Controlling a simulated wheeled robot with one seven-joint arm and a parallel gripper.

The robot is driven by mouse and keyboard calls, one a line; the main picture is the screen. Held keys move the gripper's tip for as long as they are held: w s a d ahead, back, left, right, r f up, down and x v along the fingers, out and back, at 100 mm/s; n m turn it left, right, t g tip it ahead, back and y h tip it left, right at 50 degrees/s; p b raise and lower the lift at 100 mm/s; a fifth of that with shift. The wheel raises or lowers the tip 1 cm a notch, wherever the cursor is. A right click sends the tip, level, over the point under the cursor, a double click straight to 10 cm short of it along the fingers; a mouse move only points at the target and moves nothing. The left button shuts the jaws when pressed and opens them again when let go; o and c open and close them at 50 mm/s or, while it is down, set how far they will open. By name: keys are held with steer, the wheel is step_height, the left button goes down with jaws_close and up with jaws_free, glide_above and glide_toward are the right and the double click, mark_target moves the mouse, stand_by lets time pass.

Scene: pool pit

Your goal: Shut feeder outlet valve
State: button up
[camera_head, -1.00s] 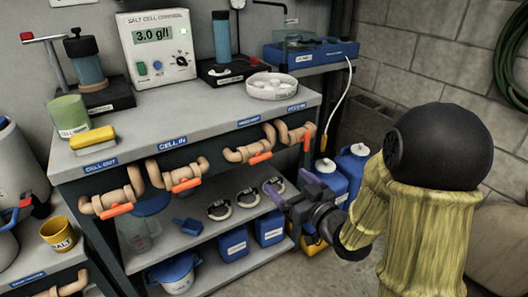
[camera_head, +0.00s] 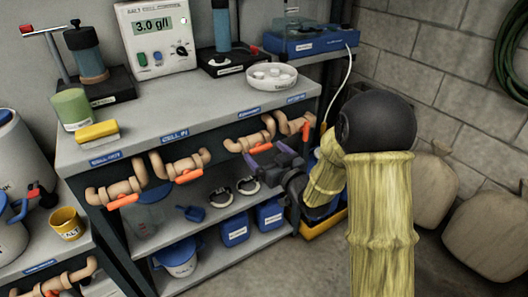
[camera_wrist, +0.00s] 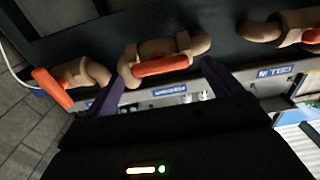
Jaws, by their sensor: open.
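Tan pipe valves with orange handles line the bench front. The third valve from the left (camera_head: 247,138), under a small blurred blue label, has its orange handle (camera_head: 262,148) lying along the pipe; its label is too small to read surely as the feeder outlet. My gripper (camera_head: 272,160) is open just below and in front of this valve. In the wrist view, the purple fingers of my gripper (camera_wrist: 162,82) stand to either side of the handle (camera_wrist: 160,65), apart from it as far as I can tell.
The rightmost valve (camera_head: 290,126) has its handle turned across the pipe. The CELL IN valve (camera_head: 180,166) is to the left, beyond it the CELL OUT valve (camera_head: 118,191). The shelf below holds blue containers (camera_head: 235,228) and rings (camera_head: 220,192).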

steer(key=shift+x, duration=0.95)
steer(key=c, duration=1)
